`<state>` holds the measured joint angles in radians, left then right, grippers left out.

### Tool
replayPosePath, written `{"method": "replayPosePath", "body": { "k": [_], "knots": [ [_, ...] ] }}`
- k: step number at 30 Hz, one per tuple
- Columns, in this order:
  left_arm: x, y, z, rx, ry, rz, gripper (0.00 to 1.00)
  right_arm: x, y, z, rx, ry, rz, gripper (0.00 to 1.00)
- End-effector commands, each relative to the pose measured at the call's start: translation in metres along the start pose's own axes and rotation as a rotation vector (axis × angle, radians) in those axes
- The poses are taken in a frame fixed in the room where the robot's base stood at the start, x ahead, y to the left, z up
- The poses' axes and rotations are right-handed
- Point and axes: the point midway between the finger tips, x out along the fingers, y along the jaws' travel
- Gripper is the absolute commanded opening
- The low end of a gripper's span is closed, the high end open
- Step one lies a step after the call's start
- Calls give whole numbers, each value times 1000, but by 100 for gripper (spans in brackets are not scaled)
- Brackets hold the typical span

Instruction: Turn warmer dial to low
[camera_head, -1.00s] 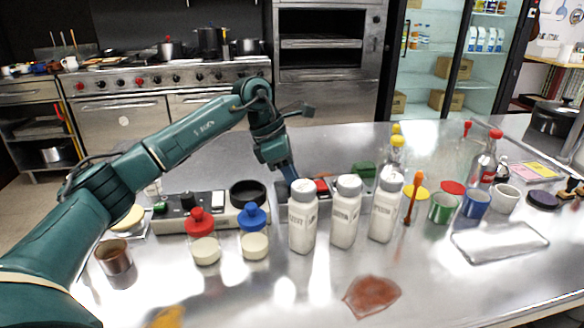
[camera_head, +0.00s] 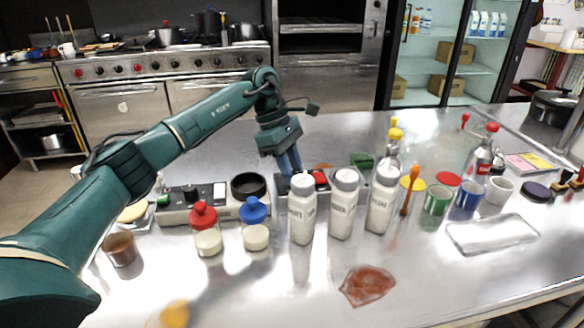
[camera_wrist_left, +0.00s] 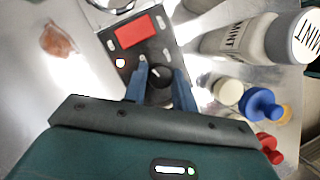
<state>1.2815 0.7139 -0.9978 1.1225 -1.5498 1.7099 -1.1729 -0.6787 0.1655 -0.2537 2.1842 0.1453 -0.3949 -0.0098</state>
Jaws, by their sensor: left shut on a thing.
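A dark panel with a red switch (camera_head: 320,178) stands behind the white bottles; it also shows in the left wrist view (camera_wrist_left: 113,44). On it, in the left wrist view, is a round black dial (camera_wrist_left: 158,75) with pale marks around it. My left gripper (camera_head: 289,165) reaches down to this panel. Its two blue fingers (camera_wrist_left: 161,78) are shut on the dial, one on each side. In the head view the fingers and a bottle hide the dial. I cannot read its setting. My right gripper is not in view.
White shaker bottles (camera_head: 302,215) stand close in front of the panel. To its left is another control unit (camera_head: 172,216) with a black ring (camera_head: 249,186). Red-topped (camera_head: 204,218) and blue-topped (camera_head: 254,210) dispensers stand before that. The front counter is mostly clear around a reddish flat patch (camera_head: 367,286).

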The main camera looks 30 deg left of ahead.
Motion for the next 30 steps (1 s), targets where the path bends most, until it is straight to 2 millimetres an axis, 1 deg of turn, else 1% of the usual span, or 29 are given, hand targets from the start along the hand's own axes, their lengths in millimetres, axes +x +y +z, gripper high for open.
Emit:
{"method": "replayPosePath", "body": {
  "k": [10,11,18,26,30],
  "knots": [
    [0,0,0,1,0,0,4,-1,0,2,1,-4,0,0],
    [0,0,1,1,0,0,30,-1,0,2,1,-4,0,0],
    [0,0,0,1,0,0,49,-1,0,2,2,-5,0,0],
    [-2,0,0,0,0,1,49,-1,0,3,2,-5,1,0],
    [-15,1,0,-1,0,4,49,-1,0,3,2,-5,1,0]
  ]
}}
